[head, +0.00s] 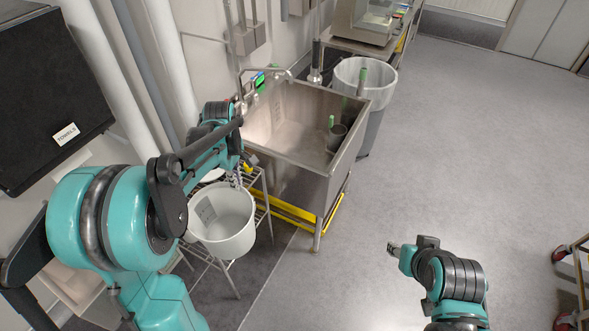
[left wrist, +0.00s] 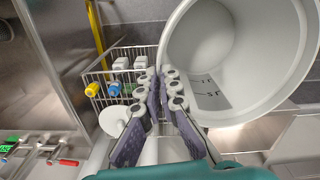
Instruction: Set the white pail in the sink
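The white pail (head: 221,222) is upright at the wire rack, left of the sink; a grey label shows inside it. It fills the upper right of the left wrist view (left wrist: 240,60). My left gripper (head: 238,178) is at the pail's rim; in the left wrist view its fingers (left wrist: 161,78) close together on either side of the rim. I cannot tell whether the pail rests on the rack or hangs just above it. The steel sink (head: 290,135) stands to the right, its basin mostly bare. My right gripper (head: 394,249) is over the floor, far from the pail; its fingers are too small to read.
A dark cup (head: 337,137) with a green-handled brush stands in the sink's right part. A faucet (head: 265,72) reaches over the back. A lined bin (head: 366,80) stands beyond. A wire basket (left wrist: 120,80) holds bottles. Open floor lies right.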

